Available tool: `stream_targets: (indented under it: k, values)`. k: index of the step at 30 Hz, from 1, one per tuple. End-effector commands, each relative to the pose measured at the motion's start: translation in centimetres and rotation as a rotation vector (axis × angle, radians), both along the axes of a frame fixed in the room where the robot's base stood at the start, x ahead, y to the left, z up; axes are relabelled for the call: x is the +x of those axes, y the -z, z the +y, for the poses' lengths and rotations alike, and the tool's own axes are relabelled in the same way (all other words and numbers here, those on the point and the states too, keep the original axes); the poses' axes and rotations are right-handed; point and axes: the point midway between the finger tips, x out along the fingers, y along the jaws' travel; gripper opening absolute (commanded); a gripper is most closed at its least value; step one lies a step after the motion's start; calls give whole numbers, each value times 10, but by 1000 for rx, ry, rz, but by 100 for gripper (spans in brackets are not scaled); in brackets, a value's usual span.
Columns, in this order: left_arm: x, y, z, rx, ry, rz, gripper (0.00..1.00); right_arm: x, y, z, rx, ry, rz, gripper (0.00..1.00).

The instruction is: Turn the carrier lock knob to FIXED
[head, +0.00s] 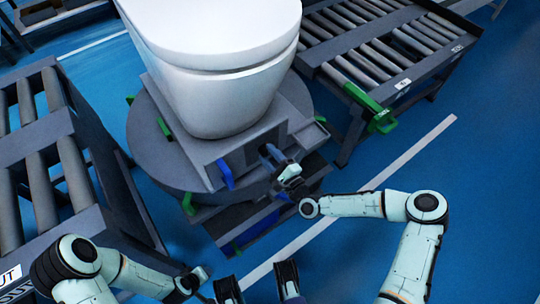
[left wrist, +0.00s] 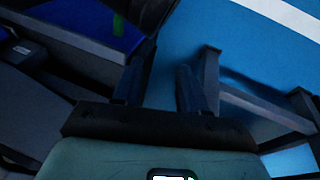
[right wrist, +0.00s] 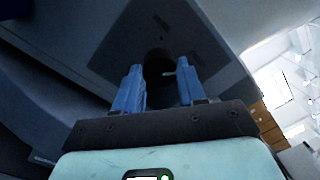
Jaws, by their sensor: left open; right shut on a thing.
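The carrier (head: 215,150) is a grey block on a round grey base, with a white toilet (head: 215,60) on top. My right gripper (head: 275,158) reaches its front face, right of a blue handle (head: 225,174). In the right wrist view a dark round knob (right wrist: 157,58) sits on a grey plate between my blue-lit fingers, which are shut on it. The fingers hide its sides, and I cannot read any FIXED mark or the knob's setting. My left gripper (left wrist: 165,57) is open and empty, low and away from the carrier.
A roller conveyor (head: 385,50) with a green lever (head: 375,110) stands at the back right. Another roller conveyor (head: 45,150) stands on the left, close to the carrier. Green tabs stick out around the round base. Blue floor (head: 480,180) is clear on the right.

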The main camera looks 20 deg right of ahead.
Motion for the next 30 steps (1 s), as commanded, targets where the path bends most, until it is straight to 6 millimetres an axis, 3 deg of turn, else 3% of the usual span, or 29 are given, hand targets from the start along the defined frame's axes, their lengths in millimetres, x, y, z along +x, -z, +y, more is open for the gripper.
stream_targets:
  k: [3,4,6,17,23,30]
  values:
    - [0,0,0,0,0,0,43,0,0,0,1,-1,1,10]
    - [0,0,0,0,0,0,43,0,0,0,1,-1,1,50]
    - [0,0,0,0,0,0,43,0,0,0,1,-1,1,66]
    - [-1,-1,-1,-2,1,4,43,-5,1,-2,-1,0,1,66]
    - [-11,-8,-6,-13,11,27,43,-35,2,-15,0,3,5,66]
    - [-22,-16,-12,-30,24,58,43,-87,5,-33,0,2,4,66]
